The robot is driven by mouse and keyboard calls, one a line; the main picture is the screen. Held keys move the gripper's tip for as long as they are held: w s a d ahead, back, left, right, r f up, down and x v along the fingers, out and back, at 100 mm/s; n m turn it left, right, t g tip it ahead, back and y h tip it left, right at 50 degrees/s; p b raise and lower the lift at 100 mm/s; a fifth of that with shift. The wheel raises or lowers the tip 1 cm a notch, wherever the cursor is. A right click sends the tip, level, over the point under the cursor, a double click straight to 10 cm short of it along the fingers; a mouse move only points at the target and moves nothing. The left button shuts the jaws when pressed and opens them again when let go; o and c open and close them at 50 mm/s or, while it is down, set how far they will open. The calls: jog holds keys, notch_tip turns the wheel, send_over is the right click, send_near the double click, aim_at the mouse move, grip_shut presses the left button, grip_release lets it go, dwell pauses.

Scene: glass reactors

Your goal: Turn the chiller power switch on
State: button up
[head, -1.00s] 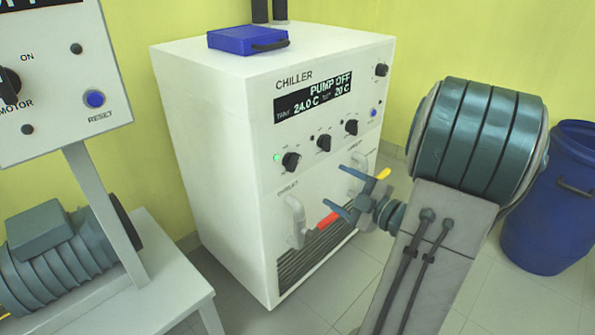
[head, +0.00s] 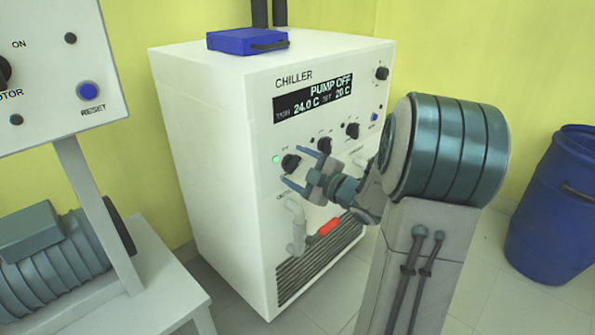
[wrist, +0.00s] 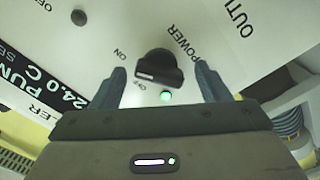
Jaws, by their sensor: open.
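The chiller (head: 225,190) is a white cabinet in the middle of the head view. Its power switch (head: 291,163) is a black knob at the left of the lower knob row, beside a lit green lamp (head: 276,158). In the wrist view, the power switch (wrist: 158,66) has a white mark near the OFF lettering, with ON printed a little further round. My gripper (wrist: 161,70) is open, one finger on each side of the knob; contact is not visible. In the head view, my gripper (head: 293,166) reaches in front of the panel at this knob.
The chiller display (head: 312,97) reads PUMP OFF, 24.0 C and 20 C. Other knobs (head: 324,145) sit to the right. Pipe fittings with a red handle (head: 328,227) stick out below. A motor control box (head: 60,70) stands left, a blue drum (head: 555,205) right.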

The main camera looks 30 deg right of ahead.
jog(key=c, duration=0.9)
jog(key=m+p, duration=0.2)
jog(key=p, duration=0.1)
jog(key=shift+r, duration=0.3)
jog(key=shift+f+m+p, duration=0.1)
jog(key=shift+m+p, duration=0.8)
jog(key=shift+p, duration=0.15)
jog(key=shift+c, duration=0.3)
jog(key=shift+f+m+p, duration=0.25)
jog(key=shift+m+p, duration=0.05)
jog(key=shift+m, duration=0.2)
jog(key=shift+c, duration=0.2)
jog(key=o, duration=1)
jog(key=p+v, duration=0.3)
jog(key=v, duration=1)
jog(key=shift+s, duration=0.35)
